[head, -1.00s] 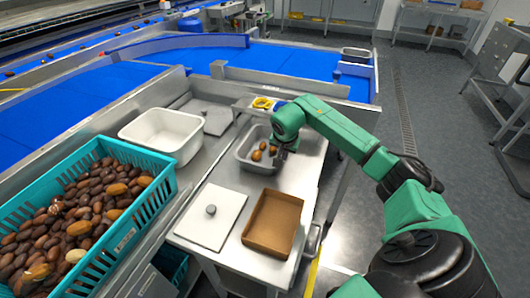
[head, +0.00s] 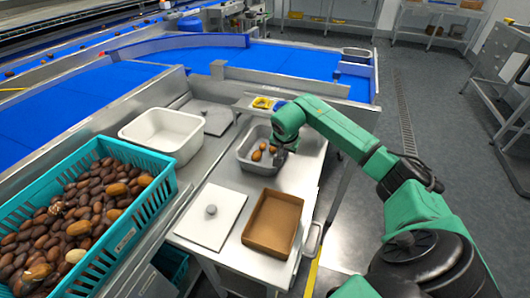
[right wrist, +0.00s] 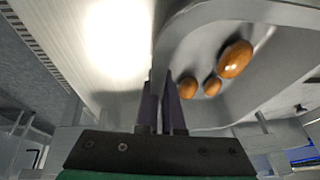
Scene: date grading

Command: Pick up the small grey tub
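The small grey tub (head: 246,160) stands on the steel table beyond the cardboard tray. It holds a few brown dates (head: 257,153), which also show in the right wrist view (right wrist: 235,59). My right gripper (head: 280,157) is at the tub's right side, pointing down. In the right wrist view its two dark fingers (right wrist: 162,90) are close together with the thin wall of the tub (right wrist: 205,15) between them. The tub looks level and seems to rest on the table. My left gripper is not in view.
A brown cardboard tray (head: 250,238) and a white board with a grey knob (head: 211,210) lie nearer on the table. A white tub (head: 150,140) and a teal crate of dates (head: 150,205) stand left. A yellow item (head: 263,103) lies behind the grey tub.

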